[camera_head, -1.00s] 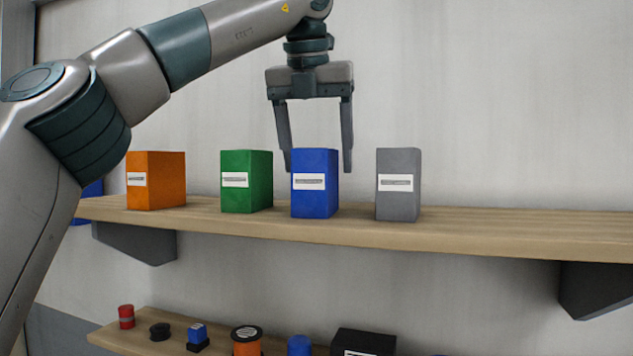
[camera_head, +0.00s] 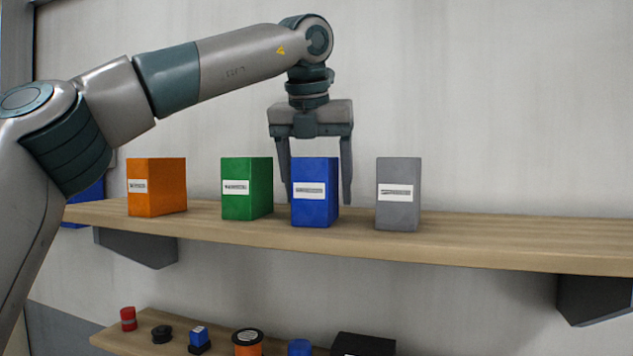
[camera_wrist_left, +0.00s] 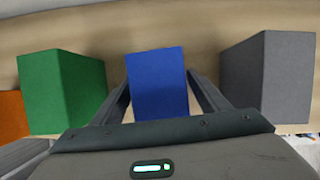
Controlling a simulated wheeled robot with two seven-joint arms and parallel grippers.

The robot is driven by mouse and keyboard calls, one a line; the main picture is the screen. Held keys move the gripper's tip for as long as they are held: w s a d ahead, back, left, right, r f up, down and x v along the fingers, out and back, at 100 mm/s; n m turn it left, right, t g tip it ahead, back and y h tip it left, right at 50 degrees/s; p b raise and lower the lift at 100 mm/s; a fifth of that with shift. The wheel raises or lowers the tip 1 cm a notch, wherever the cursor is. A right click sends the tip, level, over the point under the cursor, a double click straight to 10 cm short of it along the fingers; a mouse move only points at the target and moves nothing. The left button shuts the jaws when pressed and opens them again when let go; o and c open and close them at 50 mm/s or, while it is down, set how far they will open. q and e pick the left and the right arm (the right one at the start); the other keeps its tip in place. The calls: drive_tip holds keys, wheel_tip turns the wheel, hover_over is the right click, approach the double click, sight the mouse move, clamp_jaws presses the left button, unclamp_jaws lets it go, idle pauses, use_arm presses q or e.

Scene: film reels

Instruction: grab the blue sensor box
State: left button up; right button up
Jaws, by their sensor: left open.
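The blue sensor box (camera_head: 315,194) stands upright on the upper wooden shelf, between a green box and a grey box, with a white label on its front. My left gripper (camera_head: 318,196) points down over it, open, with one finger on each side of the box. In the left wrist view the blue box (camera_wrist_left: 158,82) lies between the two open fingers (camera_wrist_left: 165,98). A small gap shows beside it, and I cannot tell whether either finger touches it. My right gripper is not in view.
On the same shelf (camera_head: 480,245) stand an orange box (camera_head: 157,187), a green box (camera_head: 247,188) close on the left, and a grey box (camera_head: 398,194) on the right. The shelf's right part is clear. A lower shelf (camera_head: 125,338) holds several small items.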

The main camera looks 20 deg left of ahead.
use_arm(q)
drive_tip(key=shift+x, duration=0.85)
drive_tip(key=shift+r, duration=0.1)
drive_tip(key=c, duration=1.3)
